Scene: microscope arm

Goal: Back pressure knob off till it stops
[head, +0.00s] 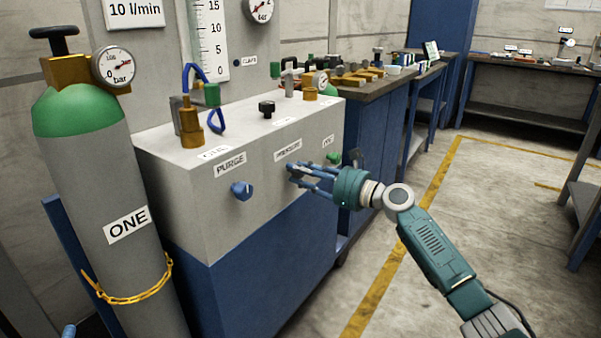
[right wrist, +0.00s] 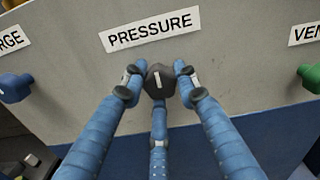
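The pressure knob (right wrist: 159,80) is dark grey with a white line that stands nearly upright. It sits on the cabinet's grey front below the PRESSURE label (right wrist: 152,29). My right gripper (right wrist: 160,82) has a fingertip close against each side of the knob and a third finger below it; it looks shut on the knob. In the head view the right gripper (head: 293,172) reaches the panel from the right, and its fingers mostly hide the knob. At the lower left edge a small blue tip (head: 69,331) looks like part of my left gripper; its state is hidden.
The blue purge knob (head: 241,190) is left of the pressure knob, and the green vent knob (head: 333,158) is right of it. A chained green-topped gas cylinder (head: 128,225) stands at the left. The floor (head: 480,230) at the right is clear.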

